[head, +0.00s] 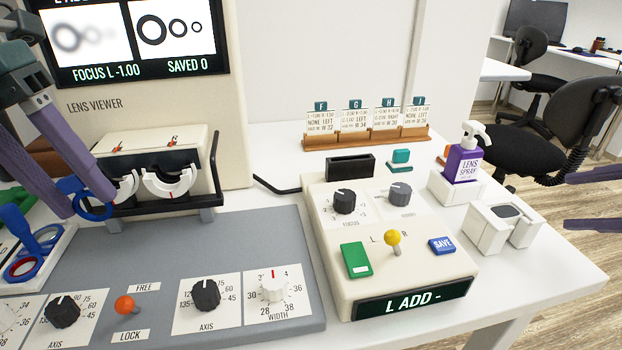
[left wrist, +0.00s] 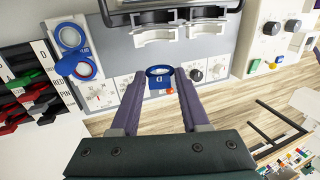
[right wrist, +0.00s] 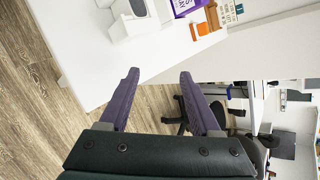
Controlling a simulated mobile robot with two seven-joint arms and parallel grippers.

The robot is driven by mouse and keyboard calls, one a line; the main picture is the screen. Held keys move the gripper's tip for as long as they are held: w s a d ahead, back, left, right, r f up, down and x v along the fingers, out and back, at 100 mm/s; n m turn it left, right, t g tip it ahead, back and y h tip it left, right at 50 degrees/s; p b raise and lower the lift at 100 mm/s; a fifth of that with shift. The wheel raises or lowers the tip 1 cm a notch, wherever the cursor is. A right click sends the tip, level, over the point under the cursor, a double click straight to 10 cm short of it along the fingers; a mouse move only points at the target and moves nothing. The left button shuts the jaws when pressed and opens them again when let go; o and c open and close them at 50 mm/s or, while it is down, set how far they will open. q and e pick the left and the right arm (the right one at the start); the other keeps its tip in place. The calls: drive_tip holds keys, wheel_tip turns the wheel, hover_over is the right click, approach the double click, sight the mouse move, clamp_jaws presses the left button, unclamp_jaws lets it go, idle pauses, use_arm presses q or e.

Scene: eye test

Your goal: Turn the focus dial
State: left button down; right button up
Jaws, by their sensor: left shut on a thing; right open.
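The focus dial (head: 344,201) is a black knob on the cream control box (head: 335,284), above the label FOCUS. No gripper is near it. The screen (head: 135,38) reads FOCUS L -1.00 and SAVED 0, with a blurred ring group left and a sharp one right. My left gripper (head: 90,206) is shut on a blue-rimmed lens (left wrist: 158,71), in front of the lens viewer's white half-ring holders (head: 168,184). My right gripper (head: 567,202) is open and empty at the right edge, beyond the table; its spread fingers show in the right wrist view (right wrist: 159,74).
A purple spray bottle (head: 463,160) and card rack (head: 367,139) stand behind. An orange lever (head: 125,305) is front left.

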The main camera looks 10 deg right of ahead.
drive_tip(key=w+r+n+t+h, duration=0.2)
drive_tip(key=w+r+n+t, duration=0.15)
drive_tip(key=w, duration=0.25)
drive_tip(key=w+r+n+t+h, duration=0.1)
drive_tip(key=w+r+n+t, duration=0.15)
drive_tip(key=w+n, duration=0.3)
drive_tip(key=w+a+r+n+t+y, duration=0.1)
drive_tip(key=w+a+r+n+y, duration=0.1)
drive_tip(key=a+r+n+y, duration=0.35)
drive_tip(key=w+a+r+n+y, duration=0.1)
drive_tip(key=a+r+n+y, duration=0.1)
drive_tip(key=a+n, duration=0.55)
drive_tip(key=w+a+r+n+t+y, duration=0.15)
drive_tip(key=a+r+n+y, duration=0.25)
drive_tip(key=a, duration=0.4)
drive_tip(key=s+a+f+n+g+y, duration=0.15)
drive_tip(key=s+a+n+g, duration=0.25)
drive_tip(key=a+n+g, duration=0.6)
drive_tip(key=s+a+n+g+y, duration=0.2)
drive_tip(key=s+a+n+g, duration=0.2)
drive_tip(key=a+n+g, duration=0.5)
drive_tip(key=n+h, duration=1)
drive_tip(key=h, duration=0.5)
approach(345, 194)
drive_tip(key=shift+t, duration=0.35)
drive_tip(key=f, duration=0.8)
drive_tip(key=shift+s+f, duration=0.3)
drive_tip(key=shift+f, duration=0.05)
